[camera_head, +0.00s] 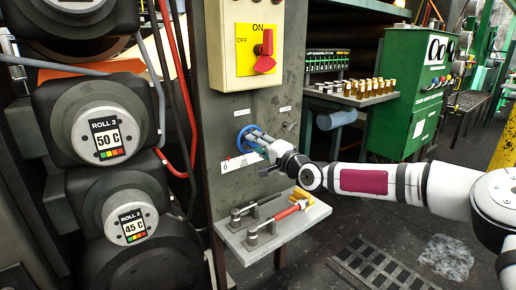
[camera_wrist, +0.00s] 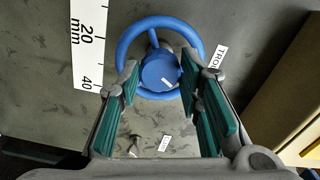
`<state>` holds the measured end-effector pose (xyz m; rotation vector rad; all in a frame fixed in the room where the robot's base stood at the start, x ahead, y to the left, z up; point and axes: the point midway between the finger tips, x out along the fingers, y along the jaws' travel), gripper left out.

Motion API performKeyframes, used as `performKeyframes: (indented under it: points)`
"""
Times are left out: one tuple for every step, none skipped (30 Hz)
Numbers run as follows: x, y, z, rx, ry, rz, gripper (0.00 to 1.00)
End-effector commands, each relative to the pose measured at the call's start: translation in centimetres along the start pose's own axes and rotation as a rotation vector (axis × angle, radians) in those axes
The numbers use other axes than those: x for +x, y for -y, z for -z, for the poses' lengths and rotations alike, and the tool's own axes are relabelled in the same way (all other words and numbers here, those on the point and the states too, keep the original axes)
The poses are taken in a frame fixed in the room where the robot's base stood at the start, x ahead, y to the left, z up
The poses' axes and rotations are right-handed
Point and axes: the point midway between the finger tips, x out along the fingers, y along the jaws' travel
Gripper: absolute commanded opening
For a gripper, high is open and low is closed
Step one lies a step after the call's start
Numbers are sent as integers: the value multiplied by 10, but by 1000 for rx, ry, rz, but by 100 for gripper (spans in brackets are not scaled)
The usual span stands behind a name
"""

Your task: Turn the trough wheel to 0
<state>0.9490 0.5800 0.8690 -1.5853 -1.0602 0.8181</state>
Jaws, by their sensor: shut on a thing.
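The blue trough wheel (camera_head: 239,139) is on the grey upright panel below the yellow switch box. In the wrist view its rim (camera_wrist: 127,42) and round hub (camera_wrist: 160,73) face me. My gripper (camera_head: 257,138) reaches the wheel from the right. In the wrist view its green-padded fingers (camera_wrist: 160,80) stand on either side of the hub, shut on the wheel; the exact contact is hard to see. A white mm scale (camera_wrist: 88,42) beside the wheel shows 20 and 40. In the head view part of a scale (camera_head: 228,166) with a 0 shows below the wheel. No pointer is clear.
A yellow switch box (camera_head: 247,50) with a red handle is above the wheel. A shelf (camera_head: 272,229) with red- and yellow-handled levers juts out below my gripper. Rollers (camera_head: 112,133) marked 50 C and 45 C are at left. A green cabinet (camera_head: 407,100) stands behind my arm.

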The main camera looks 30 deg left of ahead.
Motion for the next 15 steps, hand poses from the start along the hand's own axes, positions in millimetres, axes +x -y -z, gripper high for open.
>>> performKeyframes:
  points:
    - [0, -4, -1, 50, 2, -2, 5]
    - [0, -3, -1, 78, 2, -1, 5]
    - [0, -3, -1, 115, 2, -2, 5]
    - [0, -3, -1, 144, 2, -2, 5]
    - [0, -3, -1, 174, 2, -2, 5]
    - [0, -3, -1, 212, 2, -2, 5]
    - [0, -3, -2, 240, 3, -2, 5]
    - [0, -2, -2, 268, 3, -2, 5]
    - [0, -2, -2, 306, 3, -1, 5]
    - [0, -3, -2, 335, 2, -2, 5]
    - [0, -2, -2, 363, 3, -2, 5]
    - [0, -2, -1, 400, 3, -2, 5]
    - [0, -2, -1, 429, 2, -2, 5]
    - [0, -2, -1, 457, 2, -1, 5]
    - [0, -2, -1, 495, 2, -2, 5]
